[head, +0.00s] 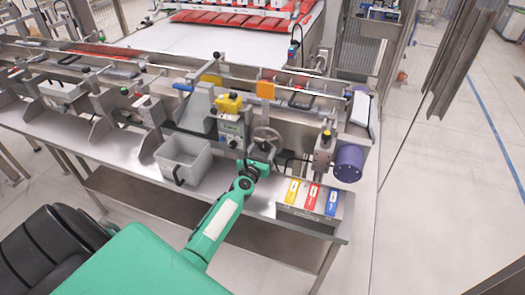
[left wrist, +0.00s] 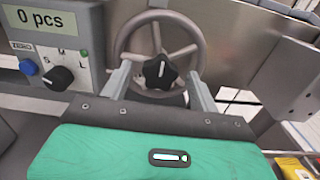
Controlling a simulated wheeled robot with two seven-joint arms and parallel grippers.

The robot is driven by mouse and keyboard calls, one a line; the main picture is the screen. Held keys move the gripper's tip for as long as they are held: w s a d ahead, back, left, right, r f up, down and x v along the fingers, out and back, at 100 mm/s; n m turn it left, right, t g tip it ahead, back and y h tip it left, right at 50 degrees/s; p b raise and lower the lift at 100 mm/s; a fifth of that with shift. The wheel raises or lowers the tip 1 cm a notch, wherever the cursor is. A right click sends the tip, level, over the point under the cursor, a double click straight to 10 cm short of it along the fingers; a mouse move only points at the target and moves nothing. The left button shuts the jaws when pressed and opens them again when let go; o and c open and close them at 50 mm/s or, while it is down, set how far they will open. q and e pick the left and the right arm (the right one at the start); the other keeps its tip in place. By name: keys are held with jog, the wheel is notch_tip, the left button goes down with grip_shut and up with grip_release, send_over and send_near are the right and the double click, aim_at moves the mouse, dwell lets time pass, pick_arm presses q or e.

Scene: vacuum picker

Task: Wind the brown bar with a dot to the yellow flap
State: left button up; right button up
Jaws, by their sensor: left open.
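A grey handwheel (head: 266,139) with spokes stands on the front of the machine; in the left wrist view the wheel (left wrist: 117,48) has a black star knob (left wrist: 160,72) at its hub. My left gripper (head: 264,158) is just in front of it. In the left wrist view its two fingers (left wrist: 158,88) are spread, one on each side of the knob, with nothing between them; I cannot tell whether they touch the rim. I cannot make out a brown bar with a dot.
Left of the wheel is a control box (left wrist: 52,45) reading "0 pcs", with a blue button and black dial. A grey bin (head: 183,160) stands further left. Yellow, red and blue labels (head: 311,196) and a purple motor (head: 348,163) are at the right.

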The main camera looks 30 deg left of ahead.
pick_arm(q)
jog(key=shift+w+a, duration=0.1)
jog(key=shift+w, duration=0.15)
jog(key=c, duration=1)
jog(key=shift+o, duration=0.2)
